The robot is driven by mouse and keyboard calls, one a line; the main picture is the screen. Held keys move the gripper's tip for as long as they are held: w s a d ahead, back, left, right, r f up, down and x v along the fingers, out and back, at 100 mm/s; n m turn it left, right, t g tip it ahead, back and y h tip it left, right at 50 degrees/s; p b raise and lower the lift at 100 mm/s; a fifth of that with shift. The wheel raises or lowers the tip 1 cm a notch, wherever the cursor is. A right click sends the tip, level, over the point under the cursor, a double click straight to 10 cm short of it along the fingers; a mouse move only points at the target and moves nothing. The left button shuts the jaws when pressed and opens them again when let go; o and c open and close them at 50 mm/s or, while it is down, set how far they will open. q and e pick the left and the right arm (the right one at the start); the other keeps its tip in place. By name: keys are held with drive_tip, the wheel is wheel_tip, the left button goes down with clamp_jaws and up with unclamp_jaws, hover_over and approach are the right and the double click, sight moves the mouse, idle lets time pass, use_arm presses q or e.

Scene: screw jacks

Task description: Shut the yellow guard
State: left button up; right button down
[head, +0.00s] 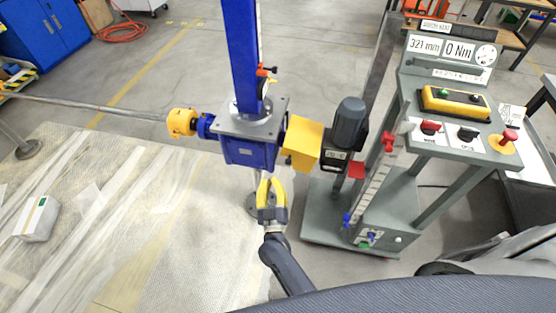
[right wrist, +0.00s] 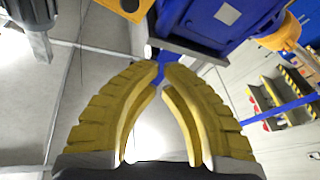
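The yellow guard (head: 303,142) is a box-like cover between the blue gearbox (head: 248,148) and the grey motor (head: 350,122). It looks tilted; I cannot tell how far it stands open, and what lies behind it is hidden. In the right wrist view an edge of the guard (right wrist: 126,8) shows at the top left. My right gripper (head: 268,184), with yellow fingers, is below the gearbox and to the lower left of the guard, apart from it. Its fingertips (right wrist: 161,68) almost meet, with nothing between them. My left gripper is out of view.
A yellow coupling (head: 181,122) joins the gearbox to a long grey shaft at left. The blue column rises above the gearbox. A control stand (head: 450,110) with displays and a red button is at right. A white box (head: 36,218) lies at lower left. The floor below the gearbox is largely clear.

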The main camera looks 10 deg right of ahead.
drive_tip(key=w+d+r+n+h, duration=0.1)
drive_tip(key=w+d+n, duration=0.1)
drive_tip(key=w+d, duration=0.3)
drive_tip(key=shift+w+d+h, duration=0.3)
drive_tip(key=shift+w+d, duration=0.1)
drive_tip(key=shift+w, duration=0.9)
wheel_tip(320, 180, down, 3)
drive_tip(key=n+y, duration=0.2)
drive_tip(key=n, duration=0.1)
drive_tip(key=shift+f+n, duration=0.1)
drive_tip(key=shift+n, duration=0.3)
drive_tip(key=shift+s, duration=0.1)
drive_tip(key=v, duration=1.1)
drive_tip(key=shift+s+f, duration=0.2)
drive_tip(key=shift+s, duration=0.15)
